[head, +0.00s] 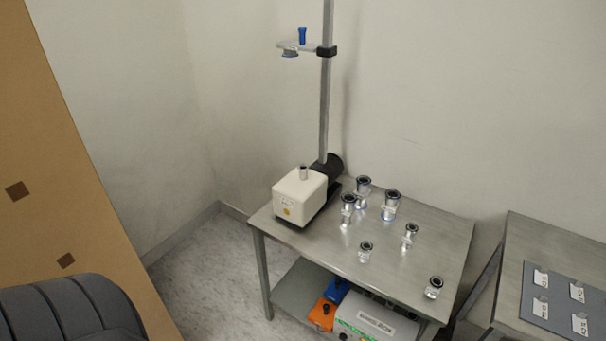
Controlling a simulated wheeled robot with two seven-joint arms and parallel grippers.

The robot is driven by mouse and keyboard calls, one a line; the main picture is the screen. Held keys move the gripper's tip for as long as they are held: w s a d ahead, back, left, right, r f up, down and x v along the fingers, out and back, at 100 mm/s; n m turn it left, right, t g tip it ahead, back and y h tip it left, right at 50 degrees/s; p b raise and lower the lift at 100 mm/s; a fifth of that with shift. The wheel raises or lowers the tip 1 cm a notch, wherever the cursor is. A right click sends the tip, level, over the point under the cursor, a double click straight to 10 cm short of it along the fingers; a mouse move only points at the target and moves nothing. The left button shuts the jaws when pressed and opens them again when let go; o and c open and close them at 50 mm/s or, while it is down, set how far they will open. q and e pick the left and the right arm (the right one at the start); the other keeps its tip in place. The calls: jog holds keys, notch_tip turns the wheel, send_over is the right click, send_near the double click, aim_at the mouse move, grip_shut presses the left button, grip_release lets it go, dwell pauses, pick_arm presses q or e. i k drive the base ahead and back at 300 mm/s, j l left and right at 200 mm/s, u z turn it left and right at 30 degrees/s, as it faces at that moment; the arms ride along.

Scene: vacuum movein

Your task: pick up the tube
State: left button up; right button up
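Several short metal tube-like fittings with dark, flanged ends stand on a steel table (325,243). Three larger ones, a back fitting (363,192), a left fitting (347,209) and a right fitting (390,207), are grouped near the wall. Smaller ones stand apart: a middle fitting (409,237), a front fitting (365,252) and a right-corner fitting (434,287). I cannot tell which of them is the tube. Neither of my grippers shows in the head view.
A white pump-like box (298,197) and a tall metal pole (326,110) with a blue-knobbed bracket (302,37) stand at the table's back left. Boxes sit on its lower shelf. A second table (555,237) at right carries a grey mat (560,302) with labelled items.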

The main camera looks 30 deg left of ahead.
aim_at(408, 237)
jog(key=i+l+u, duration=0.15)
jog(key=l+u, duration=0.2)
jog(key=l, duration=1.25)
jog(key=l+u, duration=0.4)
jog(key=l, duration=1.2)
